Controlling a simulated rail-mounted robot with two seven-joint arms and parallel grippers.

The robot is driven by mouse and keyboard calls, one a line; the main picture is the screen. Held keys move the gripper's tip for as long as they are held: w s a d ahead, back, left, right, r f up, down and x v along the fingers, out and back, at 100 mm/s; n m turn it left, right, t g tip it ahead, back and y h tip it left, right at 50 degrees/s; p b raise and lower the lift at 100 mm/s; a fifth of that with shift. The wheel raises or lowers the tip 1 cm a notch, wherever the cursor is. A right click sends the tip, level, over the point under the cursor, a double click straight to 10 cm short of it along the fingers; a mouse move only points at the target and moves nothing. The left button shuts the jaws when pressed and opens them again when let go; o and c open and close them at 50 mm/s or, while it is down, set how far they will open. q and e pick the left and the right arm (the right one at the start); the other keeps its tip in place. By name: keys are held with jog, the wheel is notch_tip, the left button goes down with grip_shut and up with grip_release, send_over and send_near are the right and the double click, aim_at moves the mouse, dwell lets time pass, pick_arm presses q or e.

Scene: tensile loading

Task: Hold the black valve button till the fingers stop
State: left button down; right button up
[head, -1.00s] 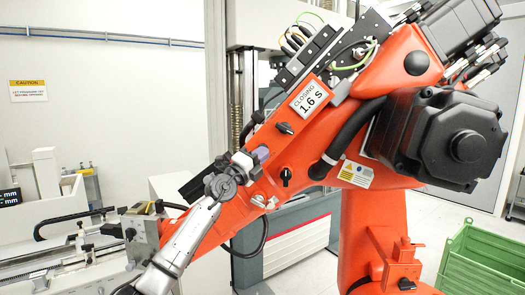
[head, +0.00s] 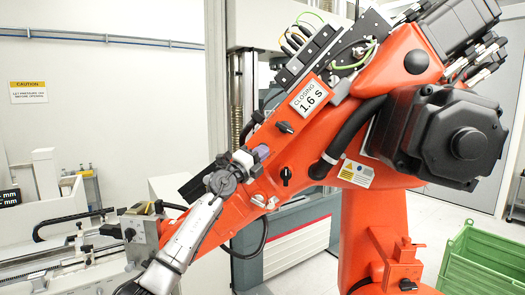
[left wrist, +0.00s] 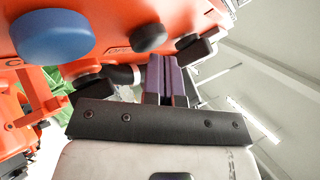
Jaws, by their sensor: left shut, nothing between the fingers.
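My left gripper (head: 262,152) is shut, with nothing between its purple fingers. It is beside the orange robot arm (head: 320,140). In the left wrist view its fingers (left wrist: 172,62) point at the orange housing, close to a round black button (left wrist: 149,38) and a squarer black knob (left wrist: 194,50). A partly hidden "OPE…" label is beside the round button. I cannot tell whether the fingertips touch anything. A large blue button (left wrist: 52,36) is farther left. In the head view two black knobs (head: 285,127) (head: 287,175) show on the arm. My right gripper is not in view.
A label on the orange arm reads "CLOSING 1.6 S" (head: 310,98). A large black motor housing (head: 455,135) is at the right. A green crate (head: 485,258) stands at the lower right. A grey bench machine (head: 60,260) is at the lower left.

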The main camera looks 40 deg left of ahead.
pick_arm(q)
jog(key=shift+w+a, duration=0.1)
jog(key=shift+w, duration=0.15)
jog(key=shift+b, duration=0.3)
dwell(1.0)
dwell(0.8)
jog(key=shift+s+d+p, duration=0.4)
jog(key=shift+s+p, duration=0.3)
jog(key=shift+p, duration=1.25)
